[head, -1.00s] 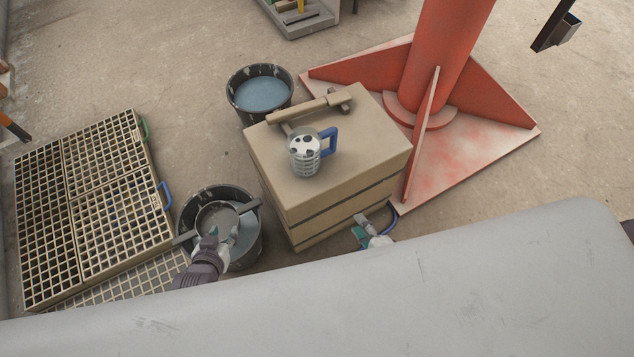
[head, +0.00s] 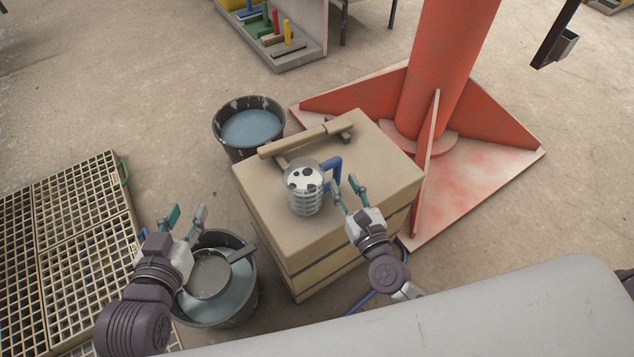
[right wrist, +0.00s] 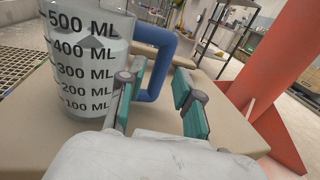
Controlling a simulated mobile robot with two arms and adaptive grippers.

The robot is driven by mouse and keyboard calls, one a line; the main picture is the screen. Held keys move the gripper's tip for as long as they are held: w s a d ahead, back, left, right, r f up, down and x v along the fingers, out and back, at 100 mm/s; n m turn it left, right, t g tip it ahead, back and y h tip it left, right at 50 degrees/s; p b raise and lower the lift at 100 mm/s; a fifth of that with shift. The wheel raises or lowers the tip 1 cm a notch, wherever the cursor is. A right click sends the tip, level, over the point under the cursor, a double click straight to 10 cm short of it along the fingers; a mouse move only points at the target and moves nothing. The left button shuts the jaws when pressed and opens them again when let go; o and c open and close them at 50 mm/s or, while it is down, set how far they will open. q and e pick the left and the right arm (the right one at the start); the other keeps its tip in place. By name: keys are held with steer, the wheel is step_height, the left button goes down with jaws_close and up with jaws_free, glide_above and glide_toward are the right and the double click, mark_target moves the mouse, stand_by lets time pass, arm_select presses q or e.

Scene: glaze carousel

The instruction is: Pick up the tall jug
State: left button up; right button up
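The tall jug (head: 304,200) is a clear measuring jug with black markings and a blue handle. It stands upright on a tan box (head: 268,205); the right wrist view shows it close up at the left (right wrist: 85,65). My right gripper (head: 347,185) is open and empty, beside the jug on the handle side. In the right wrist view, the handle appears between its two teal-padded fingers (right wrist: 156,98); I see no grip on it. My left gripper (head: 187,214) is open and empty, above the left edge of a dark bucket (head: 250,285).
A round sieve or pan (head: 210,275) rests across that bucket of bluish liquid. A wooden tool (head: 305,138) lies behind the jug on the box. Another bucket (head: 250,128) stands behind. A red column (head: 437,75) rises at right; grid racks (head: 75,225) lie left.

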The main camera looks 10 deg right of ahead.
mark_target(339, 171)
steer(key=w, duration=0.5)
steer(key=shift+w+a, duration=0.25)
steer(key=shift+w, duration=0.1)
steer(key=shift+f, duration=0.1)
steer(key=shift+c, duration=0.2)
jaws_close()
